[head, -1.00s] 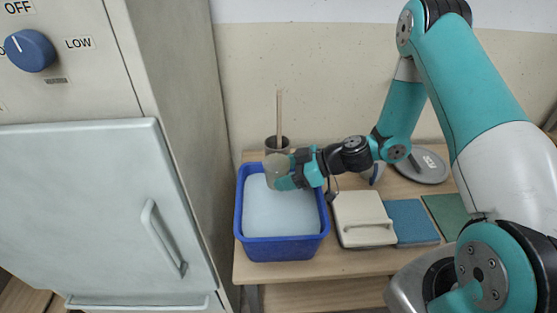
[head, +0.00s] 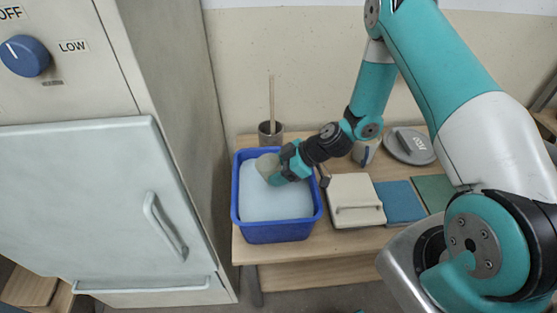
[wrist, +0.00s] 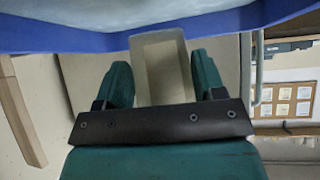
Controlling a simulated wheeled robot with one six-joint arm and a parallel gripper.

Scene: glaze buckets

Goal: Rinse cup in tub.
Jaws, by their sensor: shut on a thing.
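The grey-beige cup (head: 265,162) is in my gripper (head: 274,174), over the back part of the blue tub (head: 278,232) in the head view. The cup looks tilted. In the wrist view the cup (wrist: 160,52) sits between the two teal fingers of my gripper (wrist: 162,80), which are shut on it. The tub holds pale blue liquid (head: 275,204). The tub's blue wall (wrist: 60,38) crosses the top of the wrist view. I cannot tell whether the cup touches the liquid.
A dark pot (head: 270,138) with a tall stick stands behind the tub. A cream lidded box (head: 352,192), blue slab (head: 398,203) and green slab (head: 434,190) lie to the right, with a round grey lid (head: 420,155) behind. A grey cabinet (head: 90,190) stands close on the left.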

